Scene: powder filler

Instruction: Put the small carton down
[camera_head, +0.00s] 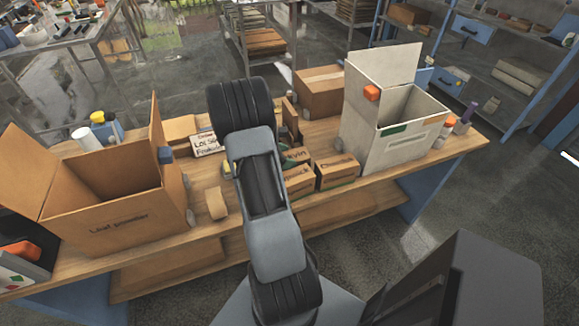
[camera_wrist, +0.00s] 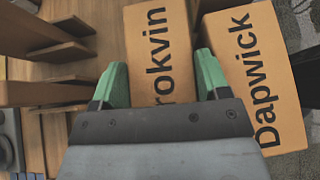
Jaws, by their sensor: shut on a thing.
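A small brown carton (camera_wrist: 150,30) with black lettering ending in "rokvin" lies between the two green fingers of my gripper (camera_wrist: 160,66) in the wrist view. My gripper is shut on it. In the head view this carton (camera_head: 297,181) shows just right of my arm, partly covered by it. A second small carton (camera_wrist: 252,65) lettered "Dapwick" stands close on its right; it also shows in the head view (camera_head: 338,172). Both appear at the wooden tabletop (camera_head: 400,162); whether the held carton touches it I cannot tell. My gripper is mostly hidden behind my arm in the head view.
A large open brown box (camera_head: 120,215) stands at the left, and a large open white box (camera_head: 385,150) at the right. A closed brown carton (camera_head: 318,92) stands behind.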

